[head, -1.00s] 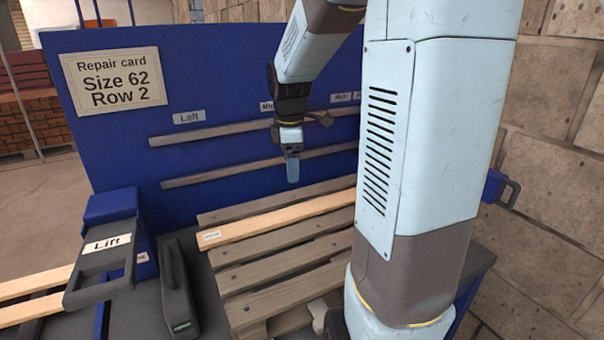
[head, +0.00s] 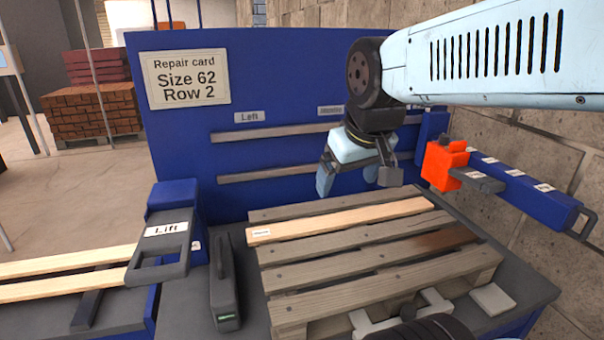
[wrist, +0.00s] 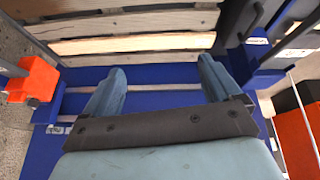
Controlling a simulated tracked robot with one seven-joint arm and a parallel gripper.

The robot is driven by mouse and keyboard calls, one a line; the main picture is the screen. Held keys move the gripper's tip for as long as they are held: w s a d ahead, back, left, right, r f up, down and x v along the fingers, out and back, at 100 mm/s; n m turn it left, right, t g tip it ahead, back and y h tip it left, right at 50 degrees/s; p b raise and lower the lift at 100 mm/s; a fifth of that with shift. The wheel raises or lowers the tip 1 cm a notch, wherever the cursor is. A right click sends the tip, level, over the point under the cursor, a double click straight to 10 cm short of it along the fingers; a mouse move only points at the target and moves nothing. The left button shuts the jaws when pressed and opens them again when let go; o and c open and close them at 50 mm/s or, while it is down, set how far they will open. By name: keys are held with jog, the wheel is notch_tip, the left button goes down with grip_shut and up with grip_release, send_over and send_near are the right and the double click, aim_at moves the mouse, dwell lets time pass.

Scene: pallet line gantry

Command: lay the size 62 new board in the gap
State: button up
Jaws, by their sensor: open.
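A pale new board (head: 340,218) lies flat among the grey boards of the pallet (head: 355,262), second from the back, with a small label at its left end too small to read. It also shows in the wrist view (wrist: 130,45). No empty row shows in the pallet's visible top. My gripper (head: 357,182) is open and empty, above the pallet's back edge and apart from the boards. In the wrist view, my gripper (wrist: 162,70) has its fingers spread with nothing between them. The repair card (head: 186,79) reads Size 62, Row 2.
A Lift handle (head: 165,250) and a dark upright tool (head: 224,285) stand left of the pallet. More pale boards (head: 65,262) lie further left. A blue panel (head: 280,85) with rails stands behind. A blue bar with an orange block (head: 443,165) is at the right.

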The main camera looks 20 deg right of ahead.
jog(key=shift+s+d+m, duration=0.3)
jog(key=shift+s+m, duration=0.05)
jog(key=shift+s, duration=0.15)
jog(key=shift+s+d+m, duration=0.25)
jog(key=shift+s+m, duration=0.1)
jog(key=shift+s, duration=0.15)
dwell(0.6)
